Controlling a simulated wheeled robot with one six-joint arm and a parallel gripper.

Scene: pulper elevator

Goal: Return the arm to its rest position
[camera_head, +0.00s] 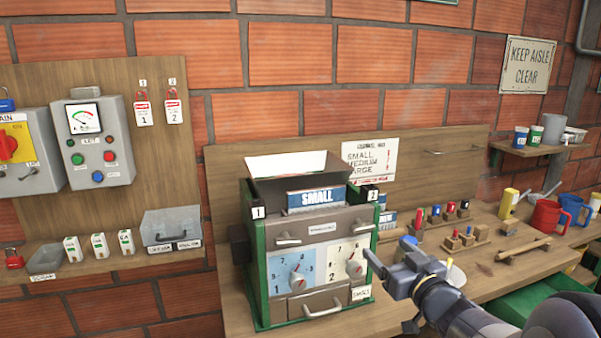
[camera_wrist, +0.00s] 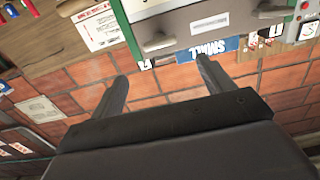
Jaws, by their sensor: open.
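My gripper (camera_head: 377,267) is in front of the right side of the green machine in the head view, close to its right dial. In the wrist view my gripper (camera_wrist: 160,88) shows two dark fingers spread apart with nothing between them. The arm reaches in from the lower right. The green machine (camera_head: 317,243) stands on the bench with a "SMALL" label, two dials and several drawer handles. Its front also shows at the top of the wrist view (camera_wrist: 195,28), turned upside down. I cannot tell whether a finger touches the machine.
The wooden bench (camera_head: 478,272) holds small pegs (camera_head: 450,206) on blocks, a red mug (camera_head: 545,217) and a yellow cylinder (camera_head: 508,203) to the right. A grey meter box (camera_head: 95,142) hangs at left. A shelf (camera_head: 540,150) with cups is at upper right.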

